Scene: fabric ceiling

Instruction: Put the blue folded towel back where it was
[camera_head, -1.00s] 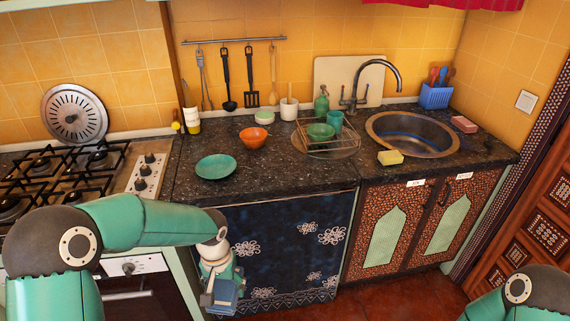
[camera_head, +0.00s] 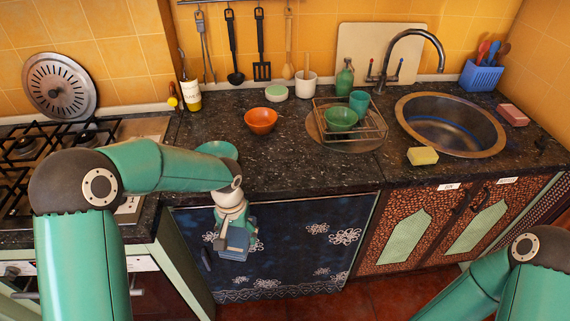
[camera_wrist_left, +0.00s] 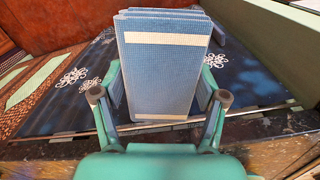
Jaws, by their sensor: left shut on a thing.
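The blue folded towel (camera_wrist_left: 165,75) has pale stripes and stands between the fingers of my left gripper (camera_wrist_left: 160,110) in the left wrist view. In the head view the left gripper (camera_head: 234,236) is shut on the towel (camera_head: 236,243). It holds the towel in front of the dark blue floral curtain (camera_head: 300,240), below the counter's front edge. My right arm shows at the lower right of the head view, but its gripper is out of the frame.
The dark counter (camera_head: 290,175) bears a teal plate (camera_head: 217,150), partly behind my arm, an orange bowl (camera_head: 260,121), a dish rack (camera_head: 372,132) with a green bowl, and a yellow sponge (camera_head: 422,156) by the sink (camera_head: 450,125). The stove (camera_head: 60,135) is at left. The front middle counter is clear.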

